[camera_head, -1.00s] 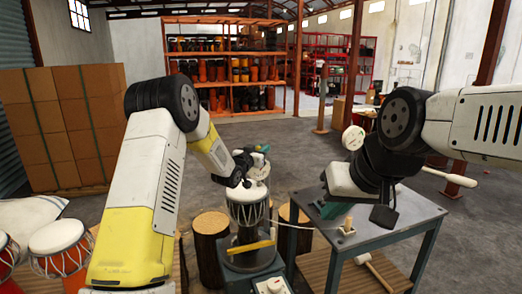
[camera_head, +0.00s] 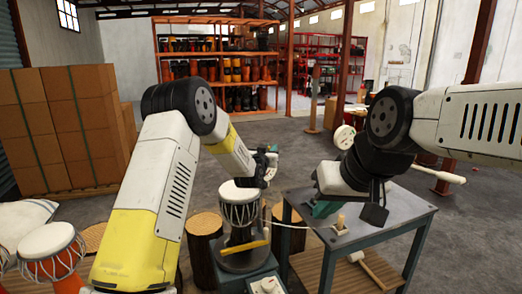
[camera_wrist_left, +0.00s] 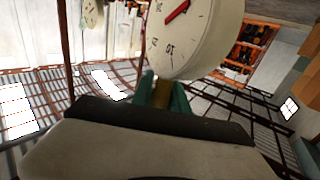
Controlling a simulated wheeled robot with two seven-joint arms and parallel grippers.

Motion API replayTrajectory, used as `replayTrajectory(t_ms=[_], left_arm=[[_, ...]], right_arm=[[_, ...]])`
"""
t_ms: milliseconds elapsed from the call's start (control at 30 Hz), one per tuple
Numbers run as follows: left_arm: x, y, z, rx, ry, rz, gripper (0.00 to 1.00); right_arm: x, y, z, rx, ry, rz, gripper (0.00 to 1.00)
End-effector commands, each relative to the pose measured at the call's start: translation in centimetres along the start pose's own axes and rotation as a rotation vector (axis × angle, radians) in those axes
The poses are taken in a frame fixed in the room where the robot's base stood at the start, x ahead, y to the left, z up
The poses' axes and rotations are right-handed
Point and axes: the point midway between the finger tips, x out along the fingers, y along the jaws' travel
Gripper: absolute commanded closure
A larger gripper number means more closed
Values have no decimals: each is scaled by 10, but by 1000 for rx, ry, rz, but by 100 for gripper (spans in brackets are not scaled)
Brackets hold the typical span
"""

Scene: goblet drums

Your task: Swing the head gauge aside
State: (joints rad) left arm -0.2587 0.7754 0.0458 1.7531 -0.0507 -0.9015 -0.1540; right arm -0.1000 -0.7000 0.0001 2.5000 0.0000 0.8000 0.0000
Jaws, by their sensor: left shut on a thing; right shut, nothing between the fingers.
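The head gauge shows in the left wrist view as a round white dial (camera_wrist_left: 190,45) with a red needle. A brass-coloured stem runs below it between green parts. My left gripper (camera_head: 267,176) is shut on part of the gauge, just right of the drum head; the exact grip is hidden. The goblet drum (camera_head: 240,192) stands upright with its pale head uncovered. My right gripper (camera_head: 373,212) is shut and empty above the table.
Wooden stumps (camera_head: 203,245) flank the drum stand. Another drum (camera_head: 50,250) is at lower left. Stacked cartons (camera_head: 60,130) and drum shelves (camera_head: 215,65) stand behind.

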Motion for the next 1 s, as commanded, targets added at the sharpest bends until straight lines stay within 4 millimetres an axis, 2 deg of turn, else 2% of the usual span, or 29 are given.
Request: replayTrajectory(t_ms=[33,133,400,700,1000], left_arm=[[4,8,-1,-1,2,-38,100],[10,14,-1,0,3,-120,100],[27,22,-2,1,5,-127,100],[37,23,-2,1,5,-133,100],[38,20,-3,1,7,-138,100]], right_arm=[[0,0,0,0,0,0,100],[0,0,0,0,0,0,100],[0,0,0,0,0,0,100],[0,0,0,0,0,0,100],[0,0,0,0,0,0,100]])
